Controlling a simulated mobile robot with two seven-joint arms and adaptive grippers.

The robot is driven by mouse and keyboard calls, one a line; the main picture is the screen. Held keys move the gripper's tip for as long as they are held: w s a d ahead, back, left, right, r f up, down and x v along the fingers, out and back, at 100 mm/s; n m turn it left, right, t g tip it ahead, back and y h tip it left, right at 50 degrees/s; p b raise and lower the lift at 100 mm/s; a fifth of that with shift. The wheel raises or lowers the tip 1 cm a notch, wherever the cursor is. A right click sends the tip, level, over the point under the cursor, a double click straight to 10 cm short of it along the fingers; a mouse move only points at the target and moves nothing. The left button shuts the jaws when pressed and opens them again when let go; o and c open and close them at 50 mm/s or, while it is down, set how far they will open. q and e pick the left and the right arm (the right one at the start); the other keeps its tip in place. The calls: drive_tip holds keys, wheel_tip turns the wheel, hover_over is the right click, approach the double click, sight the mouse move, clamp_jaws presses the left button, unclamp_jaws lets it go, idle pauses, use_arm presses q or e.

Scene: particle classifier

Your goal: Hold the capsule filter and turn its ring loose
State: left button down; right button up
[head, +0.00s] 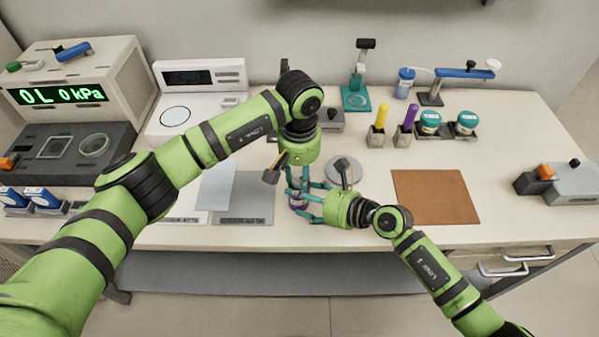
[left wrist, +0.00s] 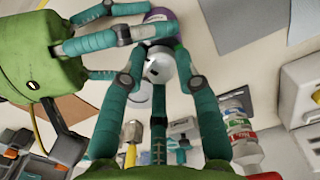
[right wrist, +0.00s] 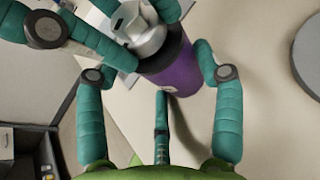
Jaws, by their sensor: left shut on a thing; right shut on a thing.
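The capsule filter (head: 297,200) stands upright near the table's front, mostly hidden by my fingers in the head view. Its purple body (right wrist: 178,68) and pale silver-grey top part with the ring (right wrist: 140,30) show in the right wrist view. My left gripper (head: 300,186) comes from above and is shut on the top part, which also shows between its fingers in the left wrist view (left wrist: 160,66). My right gripper (head: 312,204) reaches in level from the right and is shut on the purple body. The exact finger contacts are partly hidden.
A grey mat (head: 245,207) lies left of the filter and a brown mat (head: 435,197) to its right. A round grey disc (head: 343,168) lies close behind my right gripper. Holders with yellow and purple tools (head: 404,130) stand farther back. The table's front edge is close.

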use_arm(q)
drive_tip(key=shift+s+d+n, duration=0.1)
drive_tip(key=shift+s+n, duration=0.05)
drive_tip(key=shift+n, duration=2.75)
drive_tip(key=shift+f+n, duration=0.1)
drive_tip(key=shift+n, duration=0.2)
drive_tip(key=c, duration=1.2)
unclamp_jaws()
drive_tip(key=shift+o, duration=0.2)
drive_tip(key=shift+r, duration=0.25)
wheel_tip(320, 180, up, 12)
drive_tip(key=shift+f, duration=0.15)
